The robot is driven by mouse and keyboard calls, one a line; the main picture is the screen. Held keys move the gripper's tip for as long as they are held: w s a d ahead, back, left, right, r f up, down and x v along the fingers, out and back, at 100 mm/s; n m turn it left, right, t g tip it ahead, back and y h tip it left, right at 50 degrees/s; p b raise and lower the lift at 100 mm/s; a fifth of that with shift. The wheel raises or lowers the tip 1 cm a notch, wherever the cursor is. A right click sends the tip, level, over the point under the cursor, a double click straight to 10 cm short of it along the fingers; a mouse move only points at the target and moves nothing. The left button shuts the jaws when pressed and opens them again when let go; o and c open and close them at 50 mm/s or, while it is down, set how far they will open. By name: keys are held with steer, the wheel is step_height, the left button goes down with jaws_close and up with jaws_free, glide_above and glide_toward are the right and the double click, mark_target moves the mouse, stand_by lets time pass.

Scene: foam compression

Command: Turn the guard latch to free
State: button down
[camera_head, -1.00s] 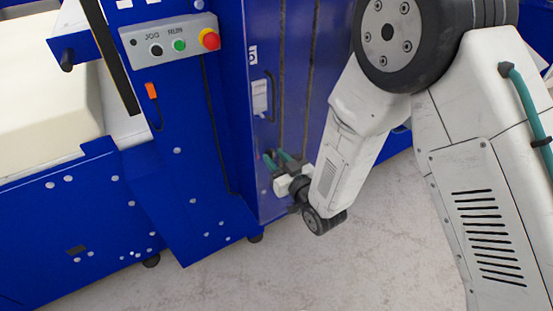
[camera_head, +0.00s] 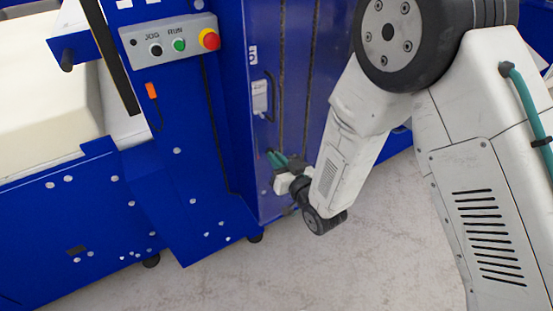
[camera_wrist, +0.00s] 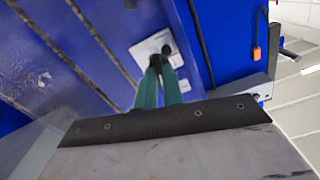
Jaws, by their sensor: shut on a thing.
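The guard latch shows in the wrist view as a pale plate (camera_wrist: 149,47) with a black knob (camera_wrist: 166,50) on a blue panel. My gripper (camera_wrist: 160,62) has two teal fingers that come together at the knob and are shut on it. The fingertips hide part of the knob, so its exact angle is hard to tell. In the head view my gripper (camera_head: 270,153) is low against the side of the blue machine, and the part in its grip is too small and covered to make out.
A control box (camera_head: 171,42) with black, green and red buttons is on the machine front. An orange tag (camera_head: 151,90) hangs below it. A pale foam block (camera_head: 45,95) lies at the left. The grey floor (camera_head: 330,270) in front is clear.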

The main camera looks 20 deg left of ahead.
steer(key=shift+w+d+f+m, duration=0.1)
steer(key=shift+m, duration=3.7)
steer(key=shift+w+f+m, duration=0.1)
steer(key=shift+m, duration=3.7)
steer(key=c, duration=1.5)
jaws_free()
steer(key=shift+s, duration=0.1)
steer(key=v, duration=0.7)
steer(key=shift+s+d, duration=0.2)
steer(key=shift+d, duration=0.05)
